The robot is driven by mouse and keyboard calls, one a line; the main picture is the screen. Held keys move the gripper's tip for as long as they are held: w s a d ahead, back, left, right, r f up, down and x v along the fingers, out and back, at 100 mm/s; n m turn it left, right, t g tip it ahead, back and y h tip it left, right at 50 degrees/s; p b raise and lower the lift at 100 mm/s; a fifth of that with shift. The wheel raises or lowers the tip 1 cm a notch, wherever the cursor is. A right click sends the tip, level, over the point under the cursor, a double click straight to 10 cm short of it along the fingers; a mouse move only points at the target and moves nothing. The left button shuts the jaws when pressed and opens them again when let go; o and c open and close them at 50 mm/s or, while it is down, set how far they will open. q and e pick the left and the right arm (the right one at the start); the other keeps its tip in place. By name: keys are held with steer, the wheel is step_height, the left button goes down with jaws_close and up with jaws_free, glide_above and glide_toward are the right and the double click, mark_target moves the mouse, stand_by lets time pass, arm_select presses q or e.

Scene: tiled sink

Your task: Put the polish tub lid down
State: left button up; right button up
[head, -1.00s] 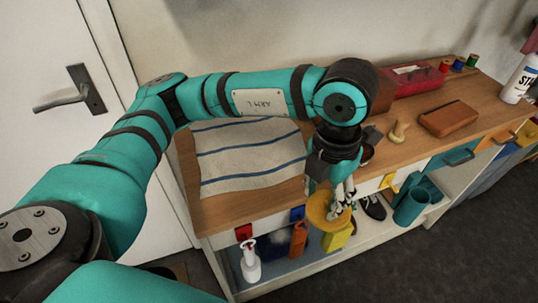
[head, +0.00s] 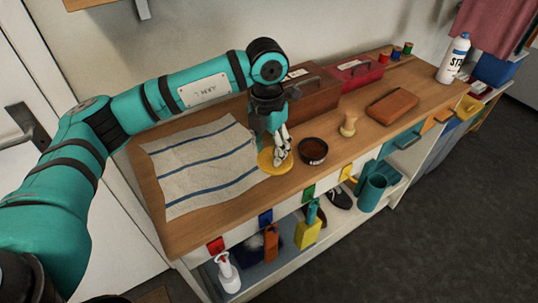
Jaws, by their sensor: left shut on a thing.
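The polish tub lid (head: 266,163) is a round yellow disc in the head view. My left gripper (head: 279,154) points down and is shut on it. The lid is at the counter top, close to the right edge of the striped towel; I cannot tell whether it touches the wood. The open polish tub (head: 313,151), dark with brown contents, stands just right of the gripper. My right gripper is not in view.
A striped towel (head: 205,165) lies to the left. A brown box (head: 311,95) and a red box (head: 355,72) stand behind. A wooden knob-like tool (head: 348,124), a brown block (head: 392,106) and a white spray bottle (head: 454,59) are to the right. Bare wood lies along the front edge.

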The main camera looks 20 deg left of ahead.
mark_target(269, 155)
arm_select(q)
step_height(269, 155, down, 3)
steer(key=shift+f+p, duration=0.2)
steer(key=shift+p, duration=0.25)
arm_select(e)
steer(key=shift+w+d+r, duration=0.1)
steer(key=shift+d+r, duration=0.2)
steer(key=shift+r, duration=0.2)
arm_select(q)
steer(key=shift+f, duration=0.1)
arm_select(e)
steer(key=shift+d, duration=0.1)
arm_select(q)
steer(key=shift+f+b, duration=0.25)
steer(key=shift+b, duration=0.1)
steer(key=o, duration=0.9)
steer(key=shift+o, duration=1.1)
steer(key=shift+a+f, duration=0.1)
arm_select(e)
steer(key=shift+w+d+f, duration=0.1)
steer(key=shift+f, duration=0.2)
